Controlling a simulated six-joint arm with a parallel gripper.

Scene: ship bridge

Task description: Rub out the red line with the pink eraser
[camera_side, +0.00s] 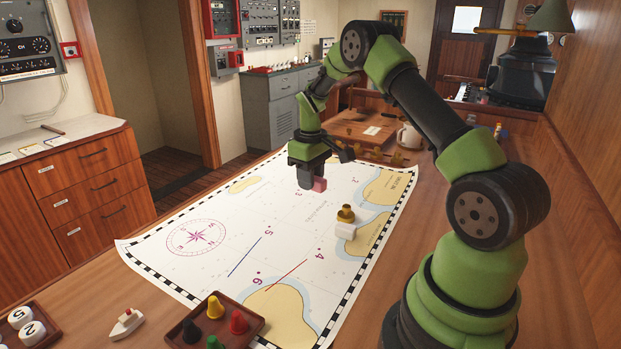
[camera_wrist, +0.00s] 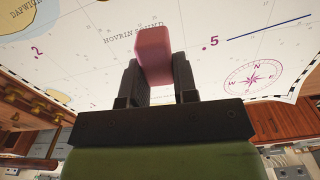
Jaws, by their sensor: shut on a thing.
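My gripper (camera_side: 312,176) is shut on the pink eraser (camera_side: 320,184), over the far half of the chart (camera_side: 195,265). The eraser also shows in the wrist view (camera_wrist: 153,55), between the two dark fingers (camera_wrist: 158,82). I cannot tell whether it touches the paper. The red line (camera_side: 286,276) runs slantwise on the near part of the chart, from near number 4 to near number 6. It is well apart from the eraser, and it does not show in the wrist view.
A brass piece (camera_side: 346,213) and a white block (camera_side: 346,231) stand on the chart right of the lines. A tray (camera_side: 255,325) with coloured pawns, a small toy boat (camera_side: 126,323) and a dice tray (camera_side: 52,333) are at the near edge. The chart's middle is clear.

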